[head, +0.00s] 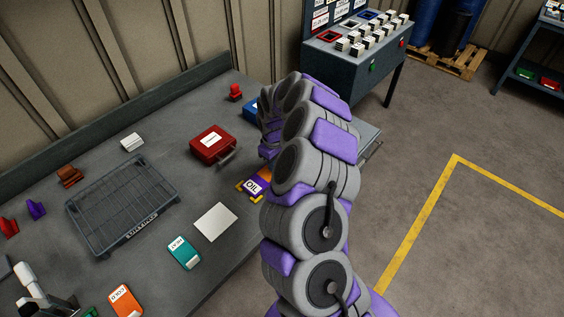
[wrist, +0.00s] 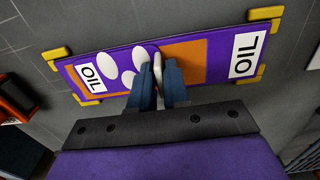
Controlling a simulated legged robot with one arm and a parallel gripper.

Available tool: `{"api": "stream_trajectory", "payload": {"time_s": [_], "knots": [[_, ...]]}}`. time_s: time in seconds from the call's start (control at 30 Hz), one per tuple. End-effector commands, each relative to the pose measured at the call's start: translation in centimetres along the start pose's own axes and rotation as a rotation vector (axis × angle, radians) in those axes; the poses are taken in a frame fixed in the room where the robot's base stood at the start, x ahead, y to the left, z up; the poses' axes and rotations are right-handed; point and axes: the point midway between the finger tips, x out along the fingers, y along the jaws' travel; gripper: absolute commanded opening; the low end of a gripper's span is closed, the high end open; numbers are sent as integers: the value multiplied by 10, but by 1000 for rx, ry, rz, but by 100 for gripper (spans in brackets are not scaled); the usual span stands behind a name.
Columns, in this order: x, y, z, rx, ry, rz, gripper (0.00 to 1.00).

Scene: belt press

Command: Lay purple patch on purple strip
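The purple strip (wrist: 212,80) lies on the grey bench in the wrist view, with white OIL labels at both ends and yellow corner brackets. Its middle is orange. The purple patch (wrist: 119,57) with white ovals is over the left part of the orange area; orange shows to its right and along its near edge. My gripper (wrist: 158,72) has its fingers close together on a white upright piece at the patch's right side. I cannot tell whether the patch touches the strip. In the head view, my arm hides the gripper and most of the strip (head: 262,181).
On the bench are a red case (head: 212,145), a white card (head: 215,222), a teal box (head: 184,252), an orange box (head: 126,299) and a wire tray (head: 122,205). A blue item (head: 251,108) and a red stamp (head: 235,92) lie beyond the case.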

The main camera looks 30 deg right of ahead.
Motion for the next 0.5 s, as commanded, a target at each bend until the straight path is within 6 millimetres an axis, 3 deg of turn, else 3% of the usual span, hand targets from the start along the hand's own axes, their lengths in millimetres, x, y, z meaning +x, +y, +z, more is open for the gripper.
{"api": "stream_trajectory", "payload": {"time_s": [0.17, 0.5], "knots": [[0, 0, 0, 0, 0, 0, 0], [0, 0, 0, 0, 0, 0, 0]]}}
